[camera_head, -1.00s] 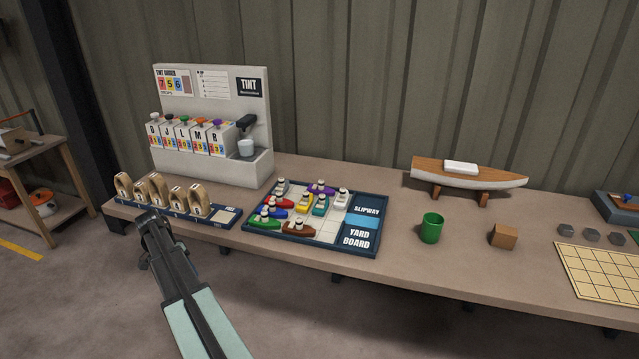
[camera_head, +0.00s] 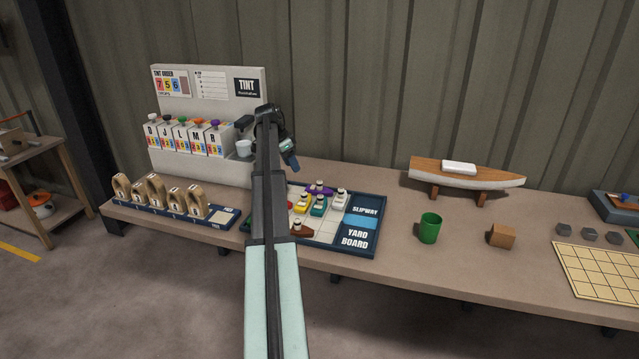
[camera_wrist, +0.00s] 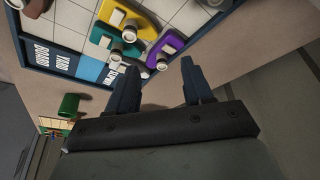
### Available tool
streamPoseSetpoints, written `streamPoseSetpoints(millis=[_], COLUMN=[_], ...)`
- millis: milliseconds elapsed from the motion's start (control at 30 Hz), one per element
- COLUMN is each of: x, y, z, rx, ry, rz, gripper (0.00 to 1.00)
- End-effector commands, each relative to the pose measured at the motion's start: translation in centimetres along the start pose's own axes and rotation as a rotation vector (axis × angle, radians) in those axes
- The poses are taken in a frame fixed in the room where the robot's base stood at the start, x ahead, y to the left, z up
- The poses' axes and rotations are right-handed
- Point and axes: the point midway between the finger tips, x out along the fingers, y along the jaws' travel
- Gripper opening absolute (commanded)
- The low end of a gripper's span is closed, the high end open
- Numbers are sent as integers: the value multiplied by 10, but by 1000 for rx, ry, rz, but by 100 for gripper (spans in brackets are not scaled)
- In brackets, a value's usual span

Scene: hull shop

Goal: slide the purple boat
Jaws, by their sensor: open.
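The purple boat (camera_head: 318,188) with a white cabin lies on the yard board (camera_head: 345,247), along its back row. It also shows in the wrist view (camera_wrist: 166,49), beside the white boat. My gripper (camera_head: 290,162) is above the back of the board in the head view, near the purple boat and not touching it. In the wrist view its two fingers (camera_wrist: 165,72) are apart with nothing between them. A yellow boat (camera_head: 301,202), a teal boat (camera_head: 319,205), a white boat (camera_head: 338,201) and a brown boat (camera_head: 302,228) show too. My arm hides the board's left part.
The tint dispenser (camera_head: 205,85) with a cup (camera_head: 244,147) stands left of the board. Numbered wooden blocks (camera_head: 155,190) stand front left. A green cup (camera_head: 430,228), a brown cube (camera_head: 502,236) and a model hull (camera_head: 467,172) stand to the right, with bare bench between.

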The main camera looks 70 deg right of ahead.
Motion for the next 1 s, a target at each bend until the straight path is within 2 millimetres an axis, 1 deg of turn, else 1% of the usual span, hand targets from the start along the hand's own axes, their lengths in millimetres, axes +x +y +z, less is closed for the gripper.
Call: streamPoseSetpoints(millis=[33, 100, 233, 367, 467, 900, 1000], x=[2, 5, 7, 14, 24, 100, 114], y=[1, 5, 8, 10, 10, 8, 8], z=[-21, -40, -58, -63, -63, -64, -64], rx=[17, 31, 44, 48, 47, 47, 47], ry=[7, 16, 24, 27, 27, 26, 26], rz=[-4, -10, -14, -16, -15, -14, -14], gripper=[51, 51, 51, 51, 51, 51, 51])
